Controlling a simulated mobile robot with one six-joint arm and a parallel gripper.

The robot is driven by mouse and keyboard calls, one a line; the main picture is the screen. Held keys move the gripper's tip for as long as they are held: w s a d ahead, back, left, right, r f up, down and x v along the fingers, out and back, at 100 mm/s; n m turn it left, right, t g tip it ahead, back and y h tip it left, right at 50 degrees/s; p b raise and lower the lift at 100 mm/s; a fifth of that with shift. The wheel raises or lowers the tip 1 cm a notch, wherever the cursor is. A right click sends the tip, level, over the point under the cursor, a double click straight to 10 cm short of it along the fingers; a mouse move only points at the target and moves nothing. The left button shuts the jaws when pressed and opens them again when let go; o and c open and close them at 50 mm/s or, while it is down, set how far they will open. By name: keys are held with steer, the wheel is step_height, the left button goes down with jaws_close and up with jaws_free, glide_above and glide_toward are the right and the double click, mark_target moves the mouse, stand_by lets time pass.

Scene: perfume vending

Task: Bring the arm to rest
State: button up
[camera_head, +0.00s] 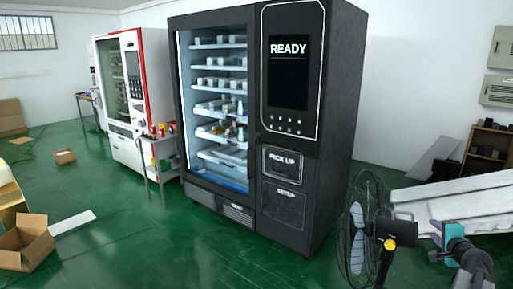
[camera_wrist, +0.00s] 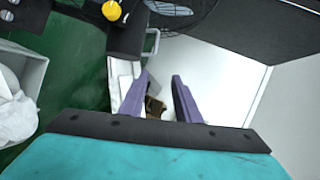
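My gripper (camera_wrist: 162,84) shows in the wrist view as two purple fingers with a clear gap between them. It is open, and I see nothing held in the gap. In the camera_head view my arm is at the lower right, partly cut off by the frame edge, with its teal part beside a white sloping panel. My gripper's fingers are too small to make out clearly there. The black vending machine (camera_head: 226,197) stands upright in the middle, its screen (camera_head: 288,72) reading "READY". Its "PICK UP" door (camera_head: 282,164) looks closed.
A black fan (camera_head: 357,232) with a yellow knob stands left of my arm. A white sloping panel (camera_head: 450,200) lies behind it. A red-and-white machine (camera_head: 124,90) and a small side table (camera_head: 163,160) stand left. An open cardboard box (camera_head: 27,243) is lower left. Green floor is clear in front.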

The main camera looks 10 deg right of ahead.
steer(key=w+a+f+n+g+y+b, duration=0.1)
steer(key=w+a+f+n+y, duration=0.3)
steer(key=a+f, duration=0.7)
steer(key=a+f+n+g+y+b, duration=0.45)
steer(key=a+f+n+g, duration=0.25)
steer(key=a+f, duration=2.25)
steer(key=s+a+f+n+g+b, duration=0.2)
steer(key=s+a+f+n+g, duration=0.3)
steer(key=s+a+f, duration=0.9)
steer(key=s+a+f+n+g+h+b, duration=0.1)
steer(key=s+a+f+n+g, duration=0.1)
steer(key=s, duration=0.7)
steer(key=s+a+f+n+g+h+b, duration=0.1)
steer(key=s+a+f+n+g, duration=0.2)
steer(key=s, duration=0.5)
steer(key=shift+s+a+f+n+g, duration=0.35)
steer(key=shift+a+f, duration=0.45)
steer(key=shift+a, duration=0.15)
steer(key=shift+d, duration=0.15)
